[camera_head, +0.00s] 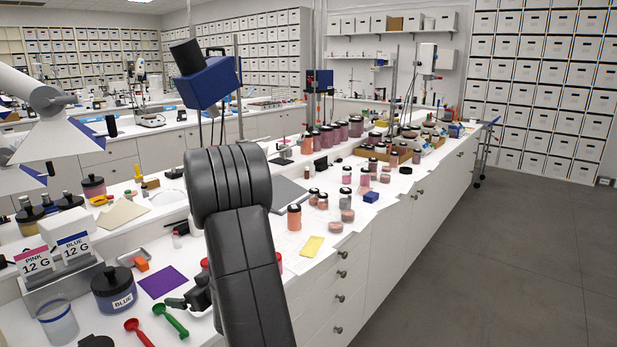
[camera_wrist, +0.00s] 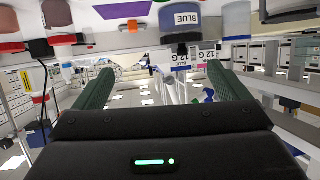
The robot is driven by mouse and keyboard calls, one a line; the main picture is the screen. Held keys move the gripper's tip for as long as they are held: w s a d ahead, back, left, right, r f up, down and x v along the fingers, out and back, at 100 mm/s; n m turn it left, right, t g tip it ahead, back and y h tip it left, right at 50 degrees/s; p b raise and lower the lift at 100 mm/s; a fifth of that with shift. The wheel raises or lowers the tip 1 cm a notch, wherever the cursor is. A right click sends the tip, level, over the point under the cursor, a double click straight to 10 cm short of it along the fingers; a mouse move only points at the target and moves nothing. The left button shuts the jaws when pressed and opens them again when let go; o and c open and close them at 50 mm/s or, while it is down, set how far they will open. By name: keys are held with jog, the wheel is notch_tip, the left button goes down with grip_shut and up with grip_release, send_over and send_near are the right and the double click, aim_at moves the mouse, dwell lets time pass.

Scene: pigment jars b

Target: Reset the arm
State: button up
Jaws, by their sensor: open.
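My arm rises black in the middle of the head view, in front of the white bench. Part of my gripper (camera_head: 190,299) shows low beside it, over the bench near the purple card; its fingertips are hard to make out there. In the wrist view my gripper (camera_wrist: 155,85) shows two green-grey fingers spread wide with nothing held between them. The wrist picture appears upside down, with the bench top along its upper edge.
A dark jar labelled BLUE (camera_head: 114,289) stands left of my gripper, with 12 G cards (camera_head: 73,246) behind it. A green scoop (camera_head: 171,320) and a red scoop (camera_head: 138,331) lie close by. Several pigment jars (camera_head: 294,217) stand right of my arm. The floor at right is clear.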

jog(key=w+d+f+m+t+h, duration=0.1)
jog(key=w+d+f+m+t, duration=0.1)
jog(key=d, duration=0.5)
jog(key=shift+w+m+t+h, duration=0.4)
jog(key=shift+w+m, duration=0.1)
jog(key=shift+w, duration=0.35)
